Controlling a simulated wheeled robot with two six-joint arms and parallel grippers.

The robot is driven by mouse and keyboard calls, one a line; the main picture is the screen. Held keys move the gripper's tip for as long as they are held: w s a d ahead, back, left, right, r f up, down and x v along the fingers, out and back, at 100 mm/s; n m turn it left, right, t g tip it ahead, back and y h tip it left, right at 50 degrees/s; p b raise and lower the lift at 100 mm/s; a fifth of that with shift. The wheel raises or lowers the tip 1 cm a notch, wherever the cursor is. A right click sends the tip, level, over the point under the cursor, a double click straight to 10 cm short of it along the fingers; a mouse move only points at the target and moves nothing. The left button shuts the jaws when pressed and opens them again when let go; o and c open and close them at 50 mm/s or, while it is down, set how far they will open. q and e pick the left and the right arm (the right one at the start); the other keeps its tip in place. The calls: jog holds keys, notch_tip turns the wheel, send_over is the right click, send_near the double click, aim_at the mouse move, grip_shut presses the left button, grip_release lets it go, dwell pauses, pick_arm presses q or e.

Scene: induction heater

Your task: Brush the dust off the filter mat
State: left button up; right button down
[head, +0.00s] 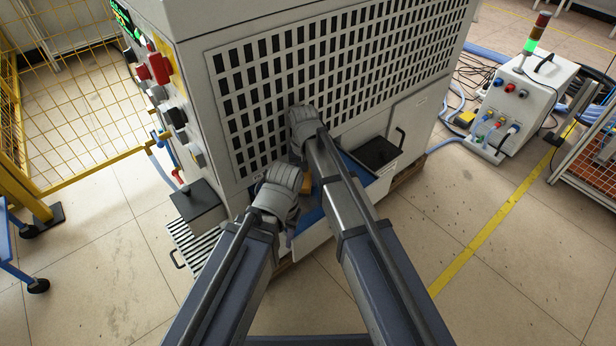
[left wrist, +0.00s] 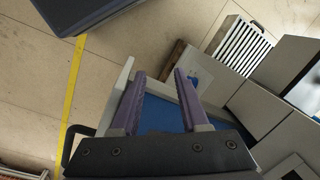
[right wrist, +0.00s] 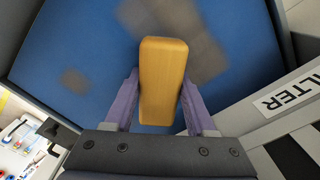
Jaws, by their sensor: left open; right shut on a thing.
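The blue filter mat (right wrist: 90,35) lies in a pale open drawer labelled FILTER (right wrist: 290,97). Brown-grey dust patches show on the mat, a small one (right wrist: 74,80) at left and a larger blurred one (right wrist: 205,58) behind the brush. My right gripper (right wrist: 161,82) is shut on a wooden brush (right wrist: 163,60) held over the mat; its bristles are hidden. Whether it touches the mat, I cannot tell. My left gripper (left wrist: 160,74) is open and empty above the drawer, where the mat (left wrist: 160,112) shows between its fingers. In the head view both arms partly cover the mat (head: 352,168).
The heater cabinet with its grille (head: 270,90) rises directly behind the drawer. A black open bin (head: 377,153) is right of it, and a slatted panel (head: 195,246) sticks out at left. A white unit with a signal light (head: 520,95) stands at right. The front floor is clear.

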aim_at(310, 185)
jog(key=shift+s+a, duration=0.35)
jog(key=shift+a, duration=0.05)
jog(key=shift+s+d, duration=1.2)
jog(key=shift+s, duration=0.35)
jog(key=shift+s+d+r, duration=0.1)
jog(key=shift+s+d, duration=1.05)
jog(key=shift+s, duration=0.15)
jog(key=shift+s, duration=0.1)
